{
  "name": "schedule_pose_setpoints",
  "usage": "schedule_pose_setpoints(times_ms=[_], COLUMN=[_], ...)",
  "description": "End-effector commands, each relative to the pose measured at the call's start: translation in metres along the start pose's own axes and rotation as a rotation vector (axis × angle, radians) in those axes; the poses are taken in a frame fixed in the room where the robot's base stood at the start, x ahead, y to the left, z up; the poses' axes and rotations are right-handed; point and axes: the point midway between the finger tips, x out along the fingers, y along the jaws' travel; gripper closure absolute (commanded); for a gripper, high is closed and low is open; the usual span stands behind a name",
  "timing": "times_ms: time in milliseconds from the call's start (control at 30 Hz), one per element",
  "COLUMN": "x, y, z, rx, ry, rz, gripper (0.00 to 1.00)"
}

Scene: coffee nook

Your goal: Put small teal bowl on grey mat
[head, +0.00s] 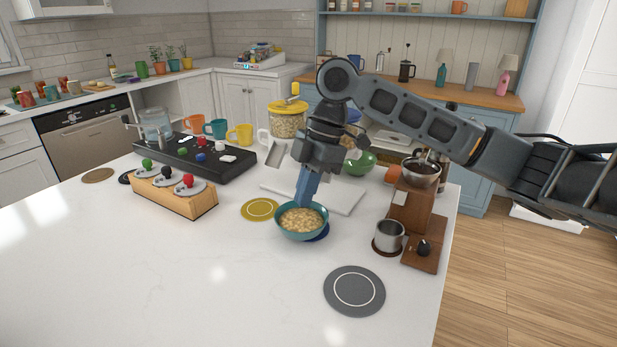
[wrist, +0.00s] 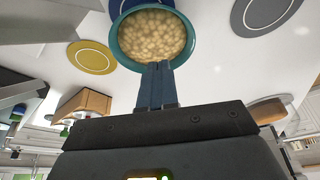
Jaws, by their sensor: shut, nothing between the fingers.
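The small teal bowl (head: 302,234) stands upright on the white counter, filled with pale beige pieces. It sits over a dark blue mat, of which only an edge (head: 322,232) shows. The round grey mat (head: 355,291) with a white ring lies empty in front and to the right of the bowl. My gripper (head: 303,201) points down at the bowl's back rim with its blue fingers closed together. In the wrist view the bowl (wrist: 152,38) lies right at the fingertips (wrist: 156,68); I cannot tell whether they touch the rim. The grey mat (wrist: 262,12) shows there at upper right.
A yellow mat (head: 247,210) lies left of the bowl. A wooden coffee stand (head: 410,215) with a metal cup (head: 389,236) stands to the right. A white board (head: 345,197) lies behind, and a wooden block with coloured knobs (head: 175,200) at left. The front counter is clear.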

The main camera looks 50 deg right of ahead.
Motion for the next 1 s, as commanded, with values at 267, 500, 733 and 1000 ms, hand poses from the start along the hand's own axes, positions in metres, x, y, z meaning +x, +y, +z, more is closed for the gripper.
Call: schedule_pose_setpoints(times_ms=[267, 500, 733, 1000], x=[0.055, 0.045, 0.043, 0.043], y=[0.000, 0.000, 0.000, 0.000], z=[0.000, 0.029, 0.038, 0.039], rx=[0.001, 0.004, 0.002, 0.002], ry=[0.000, -0.002, 0.000, 0.000], rz=[-0.002, 0.001, 0.000, 0.000], gripper=[1.00, 1.00, 1.00, 1.00])
